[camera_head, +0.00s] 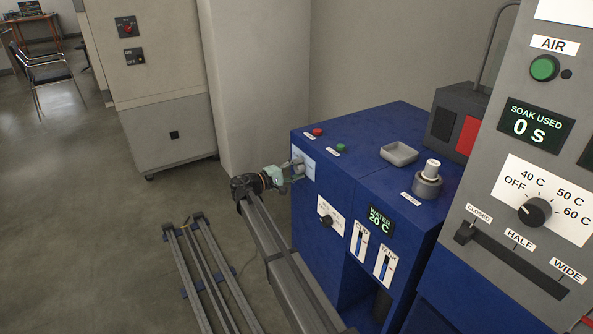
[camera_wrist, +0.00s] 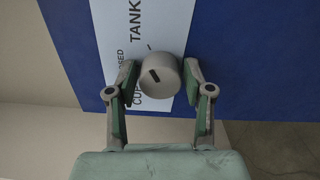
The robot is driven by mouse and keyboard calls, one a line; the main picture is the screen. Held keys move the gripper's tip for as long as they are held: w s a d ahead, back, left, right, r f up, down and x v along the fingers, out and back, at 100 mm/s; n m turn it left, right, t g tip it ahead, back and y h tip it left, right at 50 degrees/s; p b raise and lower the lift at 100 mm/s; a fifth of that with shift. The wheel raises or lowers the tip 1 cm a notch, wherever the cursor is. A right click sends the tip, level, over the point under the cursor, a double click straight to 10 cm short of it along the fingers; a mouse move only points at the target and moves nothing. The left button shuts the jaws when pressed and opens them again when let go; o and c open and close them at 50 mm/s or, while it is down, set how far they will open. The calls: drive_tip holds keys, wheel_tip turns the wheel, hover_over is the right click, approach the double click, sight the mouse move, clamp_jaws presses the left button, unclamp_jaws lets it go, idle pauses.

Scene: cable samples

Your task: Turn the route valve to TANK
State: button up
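The route valve is a round grey knob (camera_wrist: 165,77) on a white label plate (camera_wrist: 112,35) fixed to the blue cabinet. In the wrist view the plate's print runs sideways, with TANK above the knob, a partly covered CLOSED to its left and CUP below left. A short dark mark on the knob's face sits left of centre, on the CLOSED side. My gripper (camera_wrist: 161,72) has one finger on each side of the knob, and both fingertips appear to touch it. In the head view my gripper (camera_head: 296,170) is at the cabinet's upper left face and largely hides the knob.
The blue cabinet (camera_head: 345,139) carries a red button (camera_head: 318,132), a green button (camera_head: 341,148), a tray (camera_head: 399,153) and a lower knob (camera_head: 326,221). A grey panel (camera_head: 490,190) with a temperature dial (camera_head: 535,212) stands at right. Open floor (camera_head: 100,240) lies left.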

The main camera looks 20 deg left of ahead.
idle(0.3)
drive_tip(key=v, duration=1.2)
